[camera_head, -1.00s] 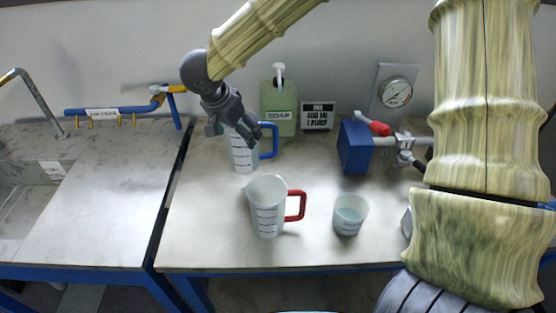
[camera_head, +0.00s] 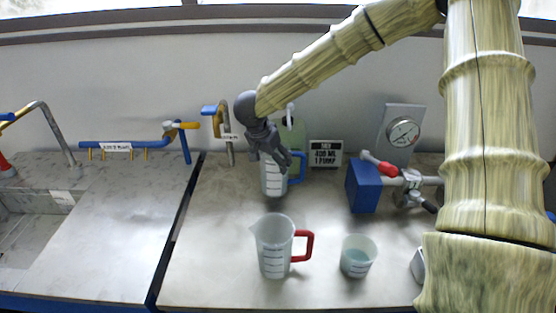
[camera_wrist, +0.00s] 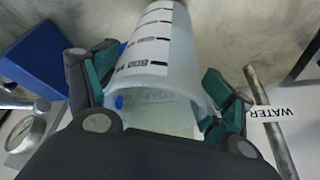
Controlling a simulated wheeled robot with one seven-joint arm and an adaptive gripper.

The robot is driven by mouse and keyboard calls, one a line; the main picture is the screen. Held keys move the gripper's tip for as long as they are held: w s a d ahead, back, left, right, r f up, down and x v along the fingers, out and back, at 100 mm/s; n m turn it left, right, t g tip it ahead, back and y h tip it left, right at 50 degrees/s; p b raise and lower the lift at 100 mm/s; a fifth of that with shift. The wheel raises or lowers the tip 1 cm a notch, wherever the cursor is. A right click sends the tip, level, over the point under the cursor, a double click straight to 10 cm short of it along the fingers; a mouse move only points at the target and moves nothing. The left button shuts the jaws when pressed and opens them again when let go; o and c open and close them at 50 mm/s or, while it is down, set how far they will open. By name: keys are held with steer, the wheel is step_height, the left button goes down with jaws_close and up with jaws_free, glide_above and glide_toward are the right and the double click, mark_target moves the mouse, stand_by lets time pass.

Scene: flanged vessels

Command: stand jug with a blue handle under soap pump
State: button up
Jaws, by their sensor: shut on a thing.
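The jug with a blue handle (camera_head: 272,181) is a clear, graduated jug near the back of the bench. It looks upright, with its blue handle on the right. My gripper (camera_head: 270,152) is shut on its upper part from above and behind. The wrist view shows the jug (camera_wrist: 160,45) between the two teal-padded fingers. I cannot tell whether its base touches the bench. The soap pump (camera_head: 293,136) is a green bottle with a white head, just behind and right of the jug. My gripper and the jug hide much of it.
A sign (camera_head: 326,154) and a blue box (camera_head: 363,186) with a red-levered valve are to the right. A water tap (camera_head: 224,130) stands left.

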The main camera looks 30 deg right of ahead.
steer(key=shift+w+d+f+p, duration=0.3)
steer(key=shift+d+f, duration=0.3)
steer(key=shift+f, duration=0.05)
steer(key=shift+w+d+f+p, duration=0.25)
steer(key=shift+d+f, duration=0.3)
steer(key=shift+f, duration=0.05)
steer(key=shift+w+d+f+p, duration=0.3)
steer(key=shift+d+f, duration=0.3)
steer(key=shift+f, duration=0.05)
steer(key=o, duration=2)
steer(key=shift+f, duration=0.1)
steer(key=b+v, duration=0.1)
steer(key=v, duration=1.1)
steer(key=shift+b, duration=0.4)
